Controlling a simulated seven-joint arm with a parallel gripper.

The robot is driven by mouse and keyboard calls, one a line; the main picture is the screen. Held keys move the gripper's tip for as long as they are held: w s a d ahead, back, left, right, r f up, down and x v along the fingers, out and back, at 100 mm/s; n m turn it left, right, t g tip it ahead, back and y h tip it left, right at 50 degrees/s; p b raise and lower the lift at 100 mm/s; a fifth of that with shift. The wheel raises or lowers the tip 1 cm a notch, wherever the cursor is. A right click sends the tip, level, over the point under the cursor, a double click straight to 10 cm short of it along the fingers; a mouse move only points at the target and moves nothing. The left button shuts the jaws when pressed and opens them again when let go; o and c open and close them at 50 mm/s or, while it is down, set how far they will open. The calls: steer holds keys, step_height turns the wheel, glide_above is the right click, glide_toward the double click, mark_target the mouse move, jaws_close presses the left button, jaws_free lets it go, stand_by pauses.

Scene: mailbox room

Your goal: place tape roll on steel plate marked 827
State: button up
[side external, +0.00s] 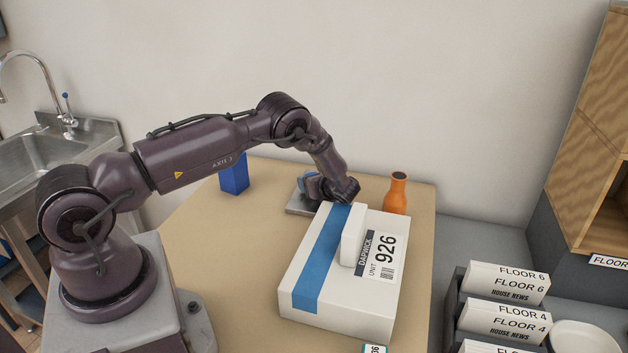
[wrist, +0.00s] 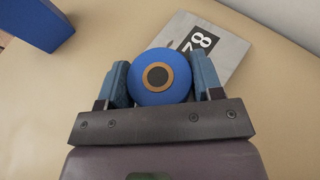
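The tape roll (wrist: 160,76) is blue with a brown ring and a dark core. In the wrist view it sits between the two blue fingers of my gripper (wrist: 162,78), which press against its sides. The grey steel plate (wrist: 232,52) lies beyond the roll and right finger; an 8 and part of another digit show, the rest hidden. In the side view the plate (side external: 297,208) lies on the table behind the white box, and my gripper (side external: 318,188) is low over it. Whether the roll touches the plate cannot be told.
A large white box (side external: 325,307) marked 926, with a small white block (side external: 353,238) on it, stands in front of my gripper. An orange bottle (side external: 396,194) stands to the right, a blue box (side external: 234,176) to the left. The table's left front is clear.

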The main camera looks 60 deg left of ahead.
steer(key=o, duration=0.3)
steer(key=shift+o, duration=0.2)
